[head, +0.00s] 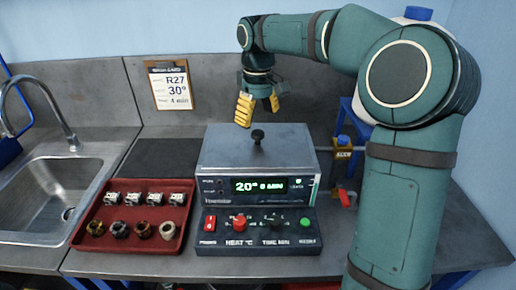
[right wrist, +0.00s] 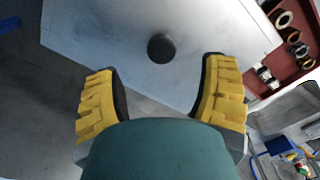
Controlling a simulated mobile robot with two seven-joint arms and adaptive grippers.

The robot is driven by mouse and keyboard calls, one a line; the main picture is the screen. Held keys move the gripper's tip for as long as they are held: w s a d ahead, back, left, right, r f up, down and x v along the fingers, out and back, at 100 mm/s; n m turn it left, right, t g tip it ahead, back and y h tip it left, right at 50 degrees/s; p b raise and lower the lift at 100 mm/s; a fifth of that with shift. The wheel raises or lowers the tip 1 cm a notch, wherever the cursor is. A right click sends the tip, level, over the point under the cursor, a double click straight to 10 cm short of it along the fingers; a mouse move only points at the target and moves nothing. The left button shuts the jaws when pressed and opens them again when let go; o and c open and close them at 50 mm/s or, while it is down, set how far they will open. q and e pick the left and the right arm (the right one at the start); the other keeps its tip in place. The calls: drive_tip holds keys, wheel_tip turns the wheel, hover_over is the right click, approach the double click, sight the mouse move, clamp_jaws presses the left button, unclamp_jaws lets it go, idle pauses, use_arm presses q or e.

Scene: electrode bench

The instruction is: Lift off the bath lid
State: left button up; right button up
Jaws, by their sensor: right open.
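The bath lid (head: 286,147) is a flat grey metal cover on top of the water bath (head: 226,188), with a black round knob (head: 257,136) at its middle. My right gripper (head: 257,112) is open and empty above the lid, its yellow fingers a little above the knob. In the right wrist view the knob (right wrist: 161,48) shows ahead, between and beyond the two spread fingertips (right wrist: 163,75), apart from both. The lid (right wrist: 100,40) lies flat and closed. My left gripper is not in view.
A red tray (head: 88,246) with several electrodes and ring-shaped parts stands left of the bath. The control panel (head: 258,240) with knobs and buttons is in front. A sink (head: 50,195) is at far left. A clipboard card (head: 169,88) hangs behind.

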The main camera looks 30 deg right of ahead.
sight(258, 132)
drive_tip(key=shift+s+f+b, duration=0.15)
drive_tip(key=shift+f+b, duration=0.9)
drive_tip(key=shift+f, duration=2.1)
drive_tip(key=shift+a, duration=0.1)
clamp_jaws()
